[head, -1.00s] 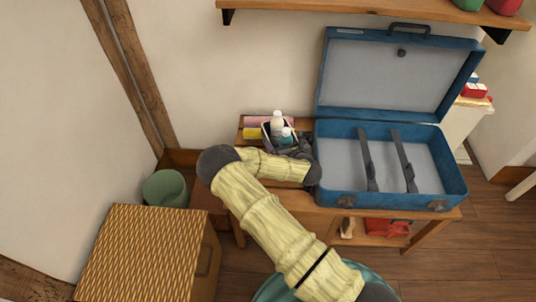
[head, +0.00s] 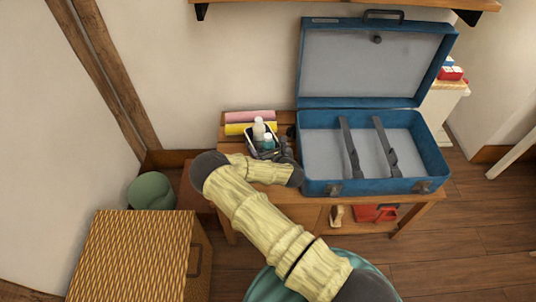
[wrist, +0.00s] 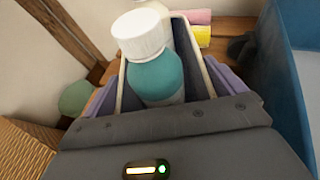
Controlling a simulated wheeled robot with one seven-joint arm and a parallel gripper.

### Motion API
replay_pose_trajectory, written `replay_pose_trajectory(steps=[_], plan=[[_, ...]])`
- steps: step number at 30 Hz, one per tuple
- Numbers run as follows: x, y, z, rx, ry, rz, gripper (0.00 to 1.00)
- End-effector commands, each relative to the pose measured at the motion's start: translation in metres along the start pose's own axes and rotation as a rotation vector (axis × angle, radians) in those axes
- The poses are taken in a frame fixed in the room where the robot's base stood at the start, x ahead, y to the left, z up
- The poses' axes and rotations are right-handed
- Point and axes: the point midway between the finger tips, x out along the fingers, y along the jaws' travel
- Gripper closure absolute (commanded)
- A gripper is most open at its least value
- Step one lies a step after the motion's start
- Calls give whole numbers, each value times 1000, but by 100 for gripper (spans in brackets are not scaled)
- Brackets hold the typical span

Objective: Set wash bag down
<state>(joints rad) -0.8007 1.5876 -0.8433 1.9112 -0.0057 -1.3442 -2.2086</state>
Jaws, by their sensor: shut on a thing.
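The wash bag (head: 250,142) is an open, dark, pale-rimmed holder with bottles standing in it. In the wrist view its rim (wrist: 121,92) shows around a teal bottle (wrist: 156,78) with a white cap and a second pale bottle behind it. My gripper (head: 276,150) is shut on the wash bag, with fingers at both sides of it. The bag is upright, over the left part of the wooden bench (head: 260,187), left of the suitcase. Its underside is hidden, so I cannot tell whether it touches the bench.
An open blue suitcase (head: 437,160) with two dark straps fills the bench's right. Pink (head: 250,117) and yellow (head: 252,129) rolls lie behind the bag. A wicker box (head: 130,255) and green round object (head: 151,191) stand left. A shelf (head: 350,22) hangs above.

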Motion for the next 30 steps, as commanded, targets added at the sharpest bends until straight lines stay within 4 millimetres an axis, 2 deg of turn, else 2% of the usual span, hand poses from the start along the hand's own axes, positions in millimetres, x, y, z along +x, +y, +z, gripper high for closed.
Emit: replay_pose_trajectory(steps=[2,10,17,18,19,30], plan=[[1,0,-2,0,-4,0,44],[13,0,-32,1,-3,0,44],[14,0,-33,1,-4,0,44],[14,0,-35,1,0,0,3],[14,0,-35,1,0,0,0],[8,0,-35,1,1,-1,0]])
